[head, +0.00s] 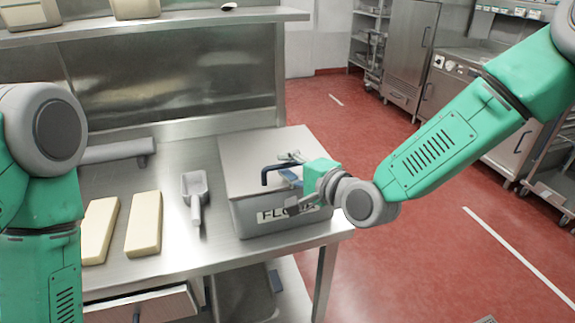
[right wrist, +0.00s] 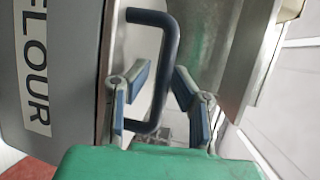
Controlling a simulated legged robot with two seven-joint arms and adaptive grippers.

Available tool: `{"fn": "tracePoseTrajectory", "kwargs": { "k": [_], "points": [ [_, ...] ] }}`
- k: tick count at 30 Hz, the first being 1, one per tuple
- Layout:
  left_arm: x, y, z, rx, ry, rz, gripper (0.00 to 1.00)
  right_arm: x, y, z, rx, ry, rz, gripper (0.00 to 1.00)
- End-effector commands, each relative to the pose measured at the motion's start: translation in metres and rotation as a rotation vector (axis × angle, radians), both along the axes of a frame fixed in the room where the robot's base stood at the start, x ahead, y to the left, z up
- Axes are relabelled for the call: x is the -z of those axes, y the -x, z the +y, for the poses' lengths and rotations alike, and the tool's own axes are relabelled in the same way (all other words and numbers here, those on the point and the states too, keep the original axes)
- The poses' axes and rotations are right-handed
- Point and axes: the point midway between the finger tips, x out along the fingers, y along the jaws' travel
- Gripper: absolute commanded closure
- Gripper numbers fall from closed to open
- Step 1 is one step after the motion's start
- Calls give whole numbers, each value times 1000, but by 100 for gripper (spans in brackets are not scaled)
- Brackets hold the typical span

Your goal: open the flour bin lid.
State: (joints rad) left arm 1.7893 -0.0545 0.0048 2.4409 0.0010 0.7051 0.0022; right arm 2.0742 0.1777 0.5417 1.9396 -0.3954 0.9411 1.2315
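The grey flour bin (head: 250,217) stands on the steel table at its right end, with a "FLOUR" label on its front, partly hidden by my right arm. Its lid (head: 250,150) lies flat and looks closed. A dark blue bar handle (head: 265,176) is on the lid; it also shows in the right wrist view (right wrist: 168,50). My right gripper (head: 290,168) is at the handle. In the right wrist view the gripper (right wrist: 160,88) has its fingers apart, one on each side of the handle, with gaps visible. My left arm is at the left edge; its gripper is out of view.
A metal scoop (head: 195,193) lies left of the bin. Two pale blocks (head: 144,224) (head: 100,230) lie farther left, with a grey roller-like object (head: 118,150) behind them. A shelf (head: 150,24) runs above the table's back. Open red floor (head: 420,250) is at right.

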Motion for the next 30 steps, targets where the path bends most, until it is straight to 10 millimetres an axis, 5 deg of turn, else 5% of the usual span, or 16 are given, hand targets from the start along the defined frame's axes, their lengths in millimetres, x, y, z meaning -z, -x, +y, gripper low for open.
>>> {"fn": "tracePoseTrajectory", "kwargs": {
  "k": [19,30],
  "points": [
    [-10,0,0,0,0,0,51,-14,-4,0,0,11,44,100],
    [-44,0,0,0,0,0,51,-67,-31,2,4,29,130,100]
  ]
}}
